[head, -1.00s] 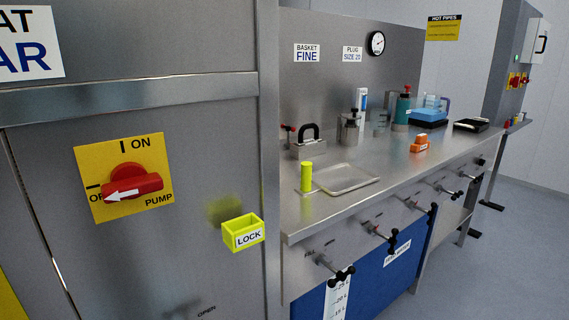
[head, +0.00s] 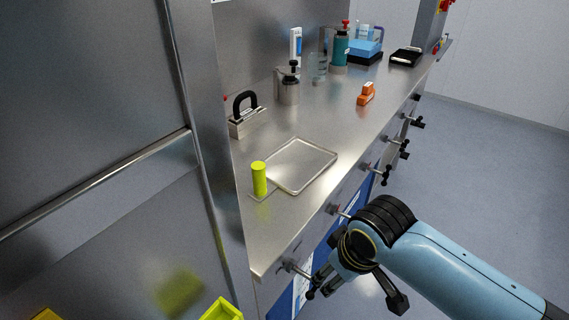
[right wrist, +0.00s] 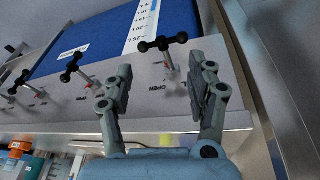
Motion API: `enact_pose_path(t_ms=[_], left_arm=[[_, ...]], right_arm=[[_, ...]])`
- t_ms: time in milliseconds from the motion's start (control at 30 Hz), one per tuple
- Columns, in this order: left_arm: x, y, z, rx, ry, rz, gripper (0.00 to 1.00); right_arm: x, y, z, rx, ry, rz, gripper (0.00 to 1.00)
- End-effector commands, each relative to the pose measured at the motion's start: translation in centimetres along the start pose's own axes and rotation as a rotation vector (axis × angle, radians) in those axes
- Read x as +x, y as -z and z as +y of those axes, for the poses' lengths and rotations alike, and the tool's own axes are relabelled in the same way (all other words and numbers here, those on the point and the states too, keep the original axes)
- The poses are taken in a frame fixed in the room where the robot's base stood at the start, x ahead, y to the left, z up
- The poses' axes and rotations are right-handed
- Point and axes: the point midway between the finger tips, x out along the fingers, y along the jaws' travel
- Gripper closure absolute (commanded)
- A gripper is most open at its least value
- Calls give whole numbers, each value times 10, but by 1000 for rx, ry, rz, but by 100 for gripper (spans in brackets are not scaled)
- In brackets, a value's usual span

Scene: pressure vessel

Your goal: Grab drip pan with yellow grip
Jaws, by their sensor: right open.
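The drip pan (head: 301,165) is a shallow, shiny metal tray lying flat on the steel bench top. Its upright yellow-green cylindrical grip (head: 259,179) stands at the pan's near left corner. My right gripper (head: 356,291) is in front of the bench's front edge, lower than the pan and to its right, apart from both pan and grip. The drip pan cannot be made out in that view. My left gripper is not in view.
Black-handled valves (head: 378,172) stick out along the bench front near my right gripper. Behind the pan are a black-handled block (head: 243,121), a metal canister (head: 288,88) and an orange object (head: 366,94). A steel cabinet stands left. The bench top right of the pan is clear.

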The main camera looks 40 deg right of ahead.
Motion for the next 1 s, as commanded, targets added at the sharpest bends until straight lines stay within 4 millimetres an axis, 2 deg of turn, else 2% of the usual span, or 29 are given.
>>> enact_pose_path(t_ms=[33, 233, 400, 500, 600, 667, 900, 1000], left_arm=[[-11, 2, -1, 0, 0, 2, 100], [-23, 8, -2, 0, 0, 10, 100], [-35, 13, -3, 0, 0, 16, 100], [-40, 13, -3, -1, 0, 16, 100], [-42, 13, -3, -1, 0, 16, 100], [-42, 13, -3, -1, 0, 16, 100], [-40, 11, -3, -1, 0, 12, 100], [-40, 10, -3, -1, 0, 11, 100]], right_arm=[[-21, 33, 2, 4, 4, 27, 43], [-50, 120, 3, 16, 29, 63, 43], [-86, 193, 4, 21, 54, 99, 43], [-106, 226, 4, 20, 66, 113, 43], [-115, 243, 4, 19, 74, 118, 43], [-112, 248, 3, 19, 77, 119, 43], [-74, 253, 1, 19, 77, 119, 43], [-65, 254, 0, 19, 76, 120, 43]])
